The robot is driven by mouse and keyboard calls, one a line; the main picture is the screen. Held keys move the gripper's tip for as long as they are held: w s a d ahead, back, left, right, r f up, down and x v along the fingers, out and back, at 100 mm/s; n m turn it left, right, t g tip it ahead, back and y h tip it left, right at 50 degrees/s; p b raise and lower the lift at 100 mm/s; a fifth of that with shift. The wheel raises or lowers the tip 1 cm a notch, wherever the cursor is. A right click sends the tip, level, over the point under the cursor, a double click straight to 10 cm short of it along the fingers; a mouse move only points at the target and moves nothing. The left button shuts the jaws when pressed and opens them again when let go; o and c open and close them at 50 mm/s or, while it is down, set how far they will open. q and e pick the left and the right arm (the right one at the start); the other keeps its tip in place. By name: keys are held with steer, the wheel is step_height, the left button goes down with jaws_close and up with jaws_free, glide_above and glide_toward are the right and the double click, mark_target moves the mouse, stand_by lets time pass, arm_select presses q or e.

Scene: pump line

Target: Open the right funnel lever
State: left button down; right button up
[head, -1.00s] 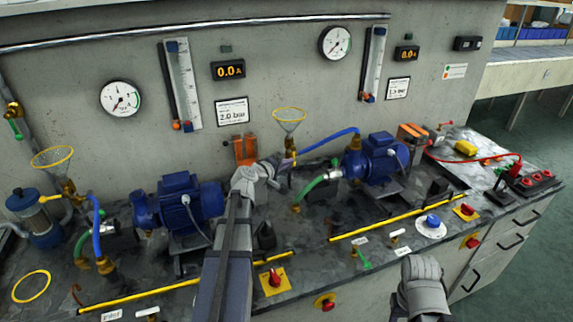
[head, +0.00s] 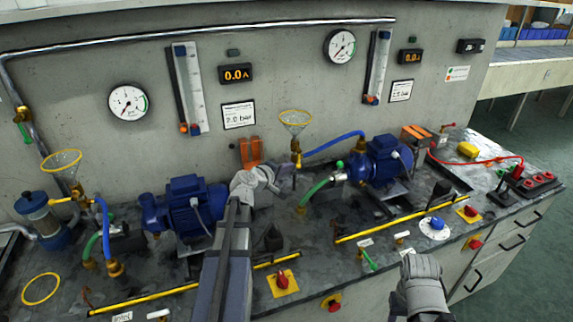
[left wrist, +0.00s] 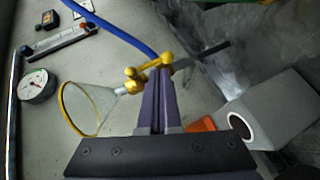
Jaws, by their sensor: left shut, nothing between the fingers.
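The right funnel (head: 295,121) is clear with a yellow rim and stands on a brass valve (head: 296,158) in front of the wall. In the left wrist view the funnel (left wrist: 90,107) lies to the left of my fingers, with its yellow lever (left wrist: 149,66) by the fingertips. My left gripper (head: 284,174) is shut and empty, just below and in front of the valve. In the left wrist view its purple fingers (left wrist: 159,82) overlap the brass fitting; I cannot tell whether they touch the lever. Only a grey link of my right arm shows at the lower right; its fingers are hidden.
A blue hose (head: 332,144) runs from the valve to the right pump (head: 380,160). A green hose (head: 318,187) lies below it. The left pump (head: 186,208) stands left of my arm. An orange block (head: 250,152) is at the wall behind my gripper.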

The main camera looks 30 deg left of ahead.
arm_select(q)
steer(key=s+a, duration=0.1)
steer(key=s, duration=0.9)
steer(key=shift+s+a, duration=0.15)
steer(key=shift+s, duration=0.15)
